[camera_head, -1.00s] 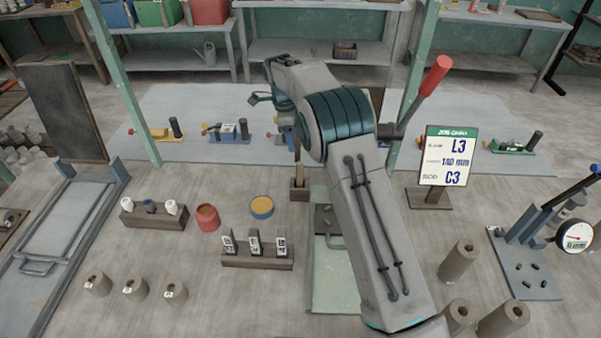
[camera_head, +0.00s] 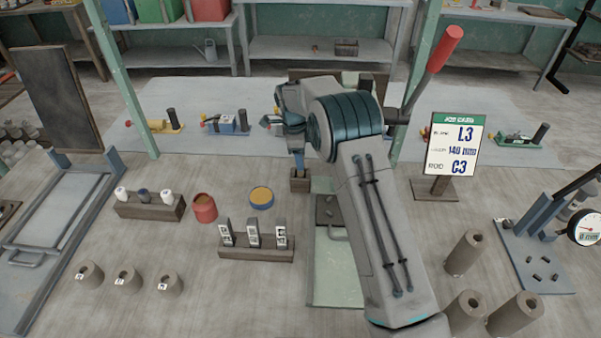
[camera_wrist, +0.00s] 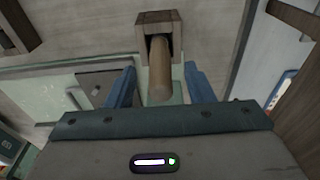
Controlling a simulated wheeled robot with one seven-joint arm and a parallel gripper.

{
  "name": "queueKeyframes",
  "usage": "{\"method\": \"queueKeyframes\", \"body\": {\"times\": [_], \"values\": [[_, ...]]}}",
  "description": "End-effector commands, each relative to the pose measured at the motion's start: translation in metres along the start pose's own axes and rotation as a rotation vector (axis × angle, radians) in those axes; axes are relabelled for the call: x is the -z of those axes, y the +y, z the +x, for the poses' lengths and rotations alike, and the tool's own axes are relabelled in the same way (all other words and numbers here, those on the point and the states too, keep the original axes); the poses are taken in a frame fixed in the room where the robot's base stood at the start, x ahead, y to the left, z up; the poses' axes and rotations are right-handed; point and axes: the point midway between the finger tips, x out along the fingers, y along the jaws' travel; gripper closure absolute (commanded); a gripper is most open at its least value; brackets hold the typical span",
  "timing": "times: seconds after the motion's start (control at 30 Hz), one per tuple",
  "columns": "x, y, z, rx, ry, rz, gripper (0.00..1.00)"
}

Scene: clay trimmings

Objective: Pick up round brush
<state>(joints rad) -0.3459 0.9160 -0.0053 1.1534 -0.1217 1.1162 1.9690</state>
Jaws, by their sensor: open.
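The round brush shows in the wrist view as a light wooden, rod-shaped handle (camera_wrist: 160,75), standing in a square dark-wood holder (camera_wrist: 158,32). My gripper (camera_wrist: 160,88) is open, with one blue finger on each side of the handle. A gap shows on both sides, and neither finger visibly touches it. In the head view my gripper (camera_head: 299,170) points down just above the holder (camera_head: 300,181), and its blue finger covers the handle. The brush's bristle end cannot be seen.
A red pot (camera_head: 204,209), a blue-rimmed yellow pot (camera_head: 261,198) and a rack of labelled blocks (camera_head: 256,252) stand left of my arm. A sign (camera_head: 452,147) and clay cylinders (camera_head: 465,253) stand to the right. A pale green board (camera_head: 335,285) lies beneath my arm.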

Motion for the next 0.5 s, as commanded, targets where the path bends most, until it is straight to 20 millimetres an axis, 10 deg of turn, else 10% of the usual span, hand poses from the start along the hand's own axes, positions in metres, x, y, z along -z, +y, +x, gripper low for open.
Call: {"method": "queueKeyframes", "body": {"times": [0.33, 0.5], "values": [[-0.0004, -0.0004, 0.0200, 0.001, 0.000, 0.001, 0.52], [-0.0004, -0.0004, 0.0200, 0.001, 0.000, 0.000, 0.94]]}}
